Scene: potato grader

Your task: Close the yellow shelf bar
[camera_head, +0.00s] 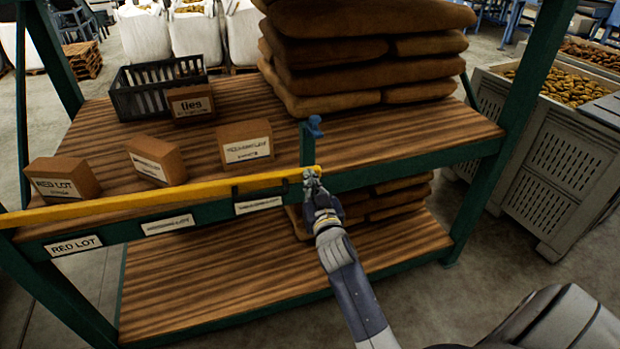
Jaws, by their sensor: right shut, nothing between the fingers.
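The yellow shelf bar (160,192) runs along the front edge of the green-framed shelf, from the left post to a short green upright. Its right end is at my right gripper. My right gripper (312,176) is shut at that end, with nothing seen between its fingers; whether it touches the bar I cannot tell. A blue latch-like piece (315,126) sits on top of the green upright (306,145), just above the gripper. My left gripper is not in view.
On the upper shelf board (375,140) stand small labelled boxes (158,160), a dark crate (150,92) and stacked brown sacks (360,50). More sacks (385,200) lie on the lower shelf. A large grey bin of potatoes (545,150) stands at the right. Floor shows between shelf and bin.

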